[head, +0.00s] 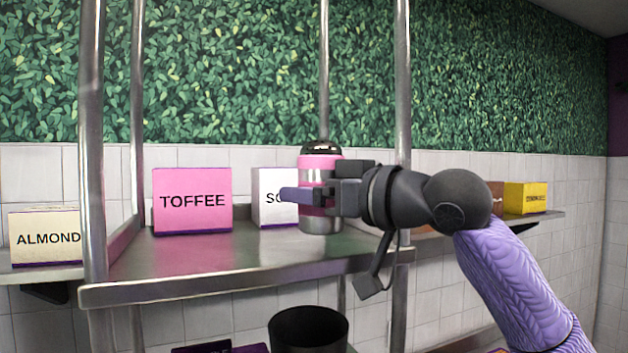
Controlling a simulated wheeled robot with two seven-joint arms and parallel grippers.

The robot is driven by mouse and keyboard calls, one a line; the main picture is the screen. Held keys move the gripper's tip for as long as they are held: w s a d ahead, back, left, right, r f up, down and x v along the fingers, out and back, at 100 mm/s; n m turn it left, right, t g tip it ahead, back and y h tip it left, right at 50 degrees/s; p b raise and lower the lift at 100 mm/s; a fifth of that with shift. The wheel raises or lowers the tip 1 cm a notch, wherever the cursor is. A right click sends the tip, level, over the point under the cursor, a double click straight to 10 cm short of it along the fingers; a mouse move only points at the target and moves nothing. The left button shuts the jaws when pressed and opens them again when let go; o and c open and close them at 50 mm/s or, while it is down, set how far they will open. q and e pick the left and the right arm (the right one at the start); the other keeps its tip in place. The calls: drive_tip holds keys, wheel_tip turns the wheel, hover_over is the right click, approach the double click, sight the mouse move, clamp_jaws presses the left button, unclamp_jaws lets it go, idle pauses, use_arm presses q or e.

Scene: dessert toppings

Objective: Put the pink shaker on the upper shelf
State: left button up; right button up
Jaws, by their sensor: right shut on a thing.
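The pink shaker (320,165) has a dark domed top, a pink band and a silvery metal lower body. It stands upright at the upper shelf (185,262), right of centre. My right gripper (310,196) comes in from the right and is shut on the shaker around its middle. The fingers hide part of its body. The shaker's base appears at the level of the shelf surface; I cannot tell whether it touches. My left gripper is not in view.
A pink TOFFEE box (192,200) and a partly hidden white box (273,193) stand left of the shaker. Metal posts (91,140) rise at the shelf's corners. An ALMOND box (45,237) and a yellow box (526,197) sit on side shelves. A black container (308,330) is below.

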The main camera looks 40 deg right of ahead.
sight(339, 233)
drive_tip(key=shift+w+f+b, duration=0.15)
drive_tip(key=shift+f+b, duration=0.55)
drive_tip(key=shift+f, duration=0.15)
drive_tip(key=shift+s+d+r, duration=0.1)
drive_tip(key=shift+s, duration=0.15)
drive_tip(key=o, duration=1.2)
drive_tip(key=shift+w, duration=0.1)
drive_tip(key=shift+c, duration=0.2)
drive_tip(key=shift+r, duration=0.1)
drive_tip(key=s+b, duration=0.2)
drive_tip(key=s+f+b, duration=0.1)
drive_tip(key=shift+s+d, duration=0.25)
drive_tip(key=shift+d, duration=0.15)
drive_tip(key=b+v, duration=0.3)
drive_tip(key=v, duration=0.5)
drive_tip(key=shift+s+r, duration=0.3)
drive_tip(key=shift+r, duration=0.15)
